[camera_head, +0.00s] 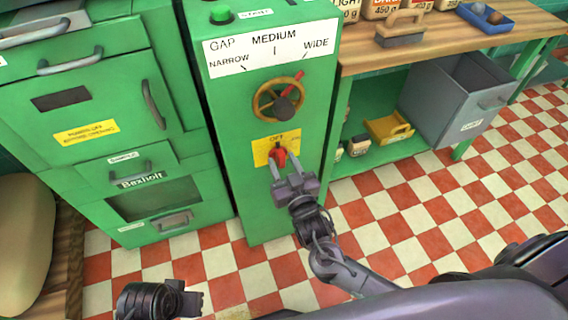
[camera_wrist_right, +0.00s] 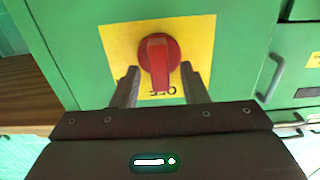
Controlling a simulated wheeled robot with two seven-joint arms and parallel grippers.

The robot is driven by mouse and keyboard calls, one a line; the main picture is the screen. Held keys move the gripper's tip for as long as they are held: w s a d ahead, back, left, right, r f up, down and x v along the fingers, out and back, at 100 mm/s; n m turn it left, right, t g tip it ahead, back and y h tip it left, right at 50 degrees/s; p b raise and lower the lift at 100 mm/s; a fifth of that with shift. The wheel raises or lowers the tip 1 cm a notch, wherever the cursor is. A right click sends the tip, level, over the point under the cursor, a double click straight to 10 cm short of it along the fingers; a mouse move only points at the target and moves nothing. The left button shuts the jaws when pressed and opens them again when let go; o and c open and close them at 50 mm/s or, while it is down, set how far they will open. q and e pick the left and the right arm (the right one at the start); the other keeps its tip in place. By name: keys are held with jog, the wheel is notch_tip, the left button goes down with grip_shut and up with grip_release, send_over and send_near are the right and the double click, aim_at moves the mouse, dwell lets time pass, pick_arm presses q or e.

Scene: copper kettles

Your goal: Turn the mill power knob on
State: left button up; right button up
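The red power knob (camera_head: 279,156) sits on a yellow plate (camera_head: 262,152) on the front of the green mill column. The plate reads OFF above the knob. In the right wrist view the knob (camera_wrist_right: 158,52) has a raised red bar whose end points at the OFF lettering. My right gripper (camera_head: 284,164) is at the knob. In the right wrist view its two fingers (camera_wrist_right: 159,75) stand apart, one on each side of the knob bar, with gaps visible. My left gripper (camera_head: 198,299) is low at the bottom left, dark and small, far from the knob.
Above the knob are a brass handwheel (camera_head: 279,99), a white GAP label (camera_head: 270,48) and a green start button (camera_head: 221,14). A green cabinet (camera_head: 110,110) stands left. A wooden bench (camera_head: 440,52) with a grey bin (camera_head: 462,98) stands right. Checkered floor is open in front.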

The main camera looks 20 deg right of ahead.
grip_shut()
pick_arm(q)
jog(key=shift+r, duration=0.1)
pick_arm(e)
jog(key=shift+m, duration=0.6)
jog(key=m+p, duration=0.1)
jog(key=m, duration=0.2)
jog(key=shift+d+p, duration=0.15)
jog(key=shift+p, duration=0.15)
jog(key=m, duration=0.2)
jog(key=m+p, duration=0.1)
jog(key=m, duration=0.1)
jog(key=shift+d+m, duration=0.2)
jog(key=shift+m, duration=0.1)
pick_arm(q)
notch_tip(320, 180, down, 8)
jog(key=a+p, duration=0.1)
jog(key=a, duration=0.1)
jog(key=shift+n+g, duration=0.3)
jog(key=shift+n, duration=0.1)
pick_arm(e)
jog(key=shift+f+m, duration=0.2)
jog(key=shift+m, duration=1.5)
pick_arm(q)
jog(key=shift+w+y, duration=0.1)
jog(key=shift+y, duration=0.2)
